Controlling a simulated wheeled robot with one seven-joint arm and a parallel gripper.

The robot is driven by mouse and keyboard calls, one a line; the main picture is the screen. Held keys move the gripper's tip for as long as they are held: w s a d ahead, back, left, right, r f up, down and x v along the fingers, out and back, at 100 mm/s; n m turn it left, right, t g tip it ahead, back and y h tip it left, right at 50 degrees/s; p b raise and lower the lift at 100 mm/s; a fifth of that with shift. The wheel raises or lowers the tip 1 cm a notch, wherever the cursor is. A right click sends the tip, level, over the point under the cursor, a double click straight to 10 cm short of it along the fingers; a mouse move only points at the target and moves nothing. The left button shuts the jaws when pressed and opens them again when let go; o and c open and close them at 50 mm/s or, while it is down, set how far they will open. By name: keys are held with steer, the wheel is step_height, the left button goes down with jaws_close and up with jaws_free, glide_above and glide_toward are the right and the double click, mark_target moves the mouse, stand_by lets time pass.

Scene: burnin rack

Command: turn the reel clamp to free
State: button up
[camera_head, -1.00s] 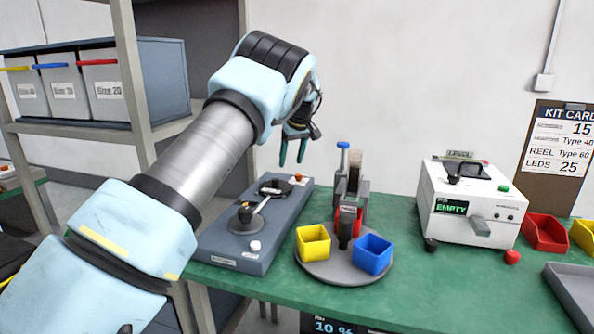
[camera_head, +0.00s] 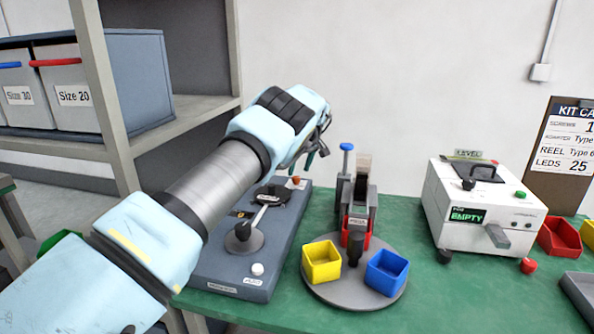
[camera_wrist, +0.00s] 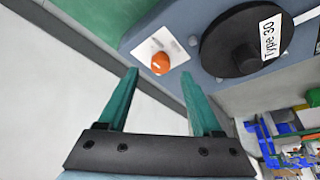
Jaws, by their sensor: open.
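A blue-grey bench unit (camera_head: 205,283) stands at the left of the green table. On it are a black reel (camera_head: 275,195), a light bar running to a black knob (camera_head: 243,231), and a small orange knob (camera_head: 296,180). I cannot tell for sure which part is the reel clamp. In the wrist view the reel (camera_wrist: 238,42) is marked "Type 30", and the orange knob (camera_wrist: 160,63) sits on a white plate. My gripper (camera_head: 316,153) is open and empty, above the unit's far end. In the wrist view its teal fingers (camera_wrist: 160,73) point towards the orange knob, with nothing between them.
A round grey turntable (camera_head: 340,293) carries a yellow bin (camera_head: 321,262), a blue bin (camera_head: 386,272) and a red bin. A blue-topped lever (camera_head: 346,147) stands behind it. A white tester (camera_head: 470,215) reading "EMPTY" is further right. Shelving (camera_head: 110,75) stands at the left.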

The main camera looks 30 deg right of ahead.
mark_target(296, 177)
steer(key=shift+p+x, duration=0.45)
steer(key=shift+x, duration=1.35)
steer(key=shift+c, duration=0.3)
jaws_close()
